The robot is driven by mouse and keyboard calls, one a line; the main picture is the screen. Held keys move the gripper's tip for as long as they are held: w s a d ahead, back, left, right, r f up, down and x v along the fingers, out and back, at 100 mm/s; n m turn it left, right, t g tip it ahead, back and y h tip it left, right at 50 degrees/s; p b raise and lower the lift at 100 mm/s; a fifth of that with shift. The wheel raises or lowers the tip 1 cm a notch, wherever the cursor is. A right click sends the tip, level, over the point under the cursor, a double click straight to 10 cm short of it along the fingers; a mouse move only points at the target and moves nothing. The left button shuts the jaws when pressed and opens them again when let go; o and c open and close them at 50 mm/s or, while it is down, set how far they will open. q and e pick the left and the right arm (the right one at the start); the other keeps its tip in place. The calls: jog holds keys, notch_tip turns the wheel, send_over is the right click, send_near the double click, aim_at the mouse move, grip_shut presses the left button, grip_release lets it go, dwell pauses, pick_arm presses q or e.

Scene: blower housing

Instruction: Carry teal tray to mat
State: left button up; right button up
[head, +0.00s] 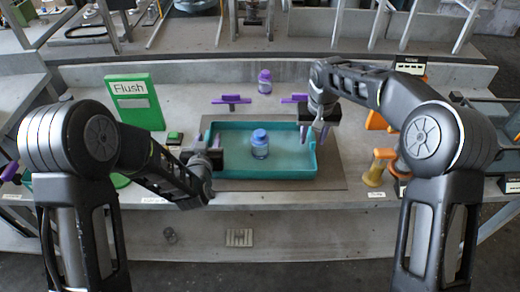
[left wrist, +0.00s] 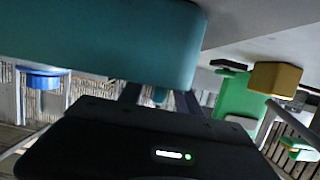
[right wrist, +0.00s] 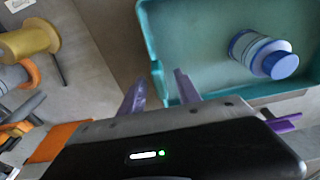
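The teal tray (head: 290,172) lies over the grey-brown mat (head: 335,180), which shows around its sides. A blue-capped bottle (head: 260,150) stands inside the tray; it also shows in the right wrist view (right wrist: 255,50). My left gripper (head: 208,142) is at the tray's left wall, its fingers apart. In the left wrist view the tray (left wrist: 110,35) fills the top and partly hides the fingertips. My right gripper (head: 314,135) is at the right wall towards the back. In the right wrist view its purple fingers (right wrist: 160,85) stand apart, one on each side of the wall.
A green "Flush" board (head: 134,100) and a small green block (head: 174,138) stand left of the tray. A purple bottle (head: 265,82) and purple-topped pieces (head: 231,100) are behind it. A yellow spool (head: 375,172) stands to the right. The table's front edge is close to the tray.

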pick_arm(q)
grip_shut()
pick_arm(e)
grip_shut()
jog(key=shift+r, duration=0.1)
dwell(0.8)
